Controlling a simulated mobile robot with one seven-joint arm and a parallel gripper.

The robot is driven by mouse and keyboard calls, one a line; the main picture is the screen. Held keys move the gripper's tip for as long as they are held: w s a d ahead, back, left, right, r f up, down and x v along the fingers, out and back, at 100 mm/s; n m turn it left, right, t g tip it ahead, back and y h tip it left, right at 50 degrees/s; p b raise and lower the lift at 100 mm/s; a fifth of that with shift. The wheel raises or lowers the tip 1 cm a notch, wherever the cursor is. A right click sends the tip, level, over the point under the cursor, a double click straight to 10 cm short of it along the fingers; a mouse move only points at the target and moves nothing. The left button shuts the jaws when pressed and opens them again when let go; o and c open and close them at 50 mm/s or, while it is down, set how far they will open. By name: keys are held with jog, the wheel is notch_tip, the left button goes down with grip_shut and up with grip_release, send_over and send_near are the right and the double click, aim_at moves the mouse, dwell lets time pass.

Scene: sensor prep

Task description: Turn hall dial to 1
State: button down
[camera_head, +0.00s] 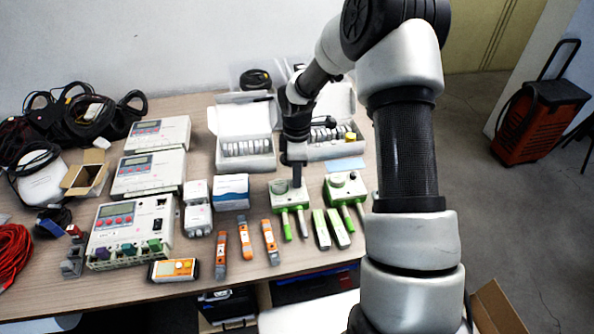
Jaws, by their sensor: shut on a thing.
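My gripper (293,183) points straight down onto the back part of a white and green sensor box (280,200) near the right of the table. Its fingers are shut on what appears to be the dial on top of this box. The fingers hide the dial, so its pointer and number marks cannot be read. A second white and green box (344,192) stands just to the right, with a round knob (337,180) on its top. I cannot read any labels that tell the two boxes apart.
Orange and grey handheld sensors (245,240) and green and white ones (338,228) lie in front. Open white cartons (245,122) stand behind. Grey meter units (130,222), a dark cable pile (75,115) and a red cable (12,255) fill the left.

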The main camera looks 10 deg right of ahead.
jog(key=n+p, duration=0.1)
jog(key=n, duration=0.2)
jog(key=shift+r+n+p, duration=0.15)
jog(key=shift+n+p, duration=0.15)
jog(key=shift+p, duration=0.05)
jog(key=shift+n+p, duration=0.75)
jog(key=shift+n, duration=0.75)
jog(key=c, duration=1.9)
grip_release()
notch_tip(320, 180, up, 17)
jog(key=shift+r+p, duration=0.1)
jog(key=shift+p, duration=0.85)
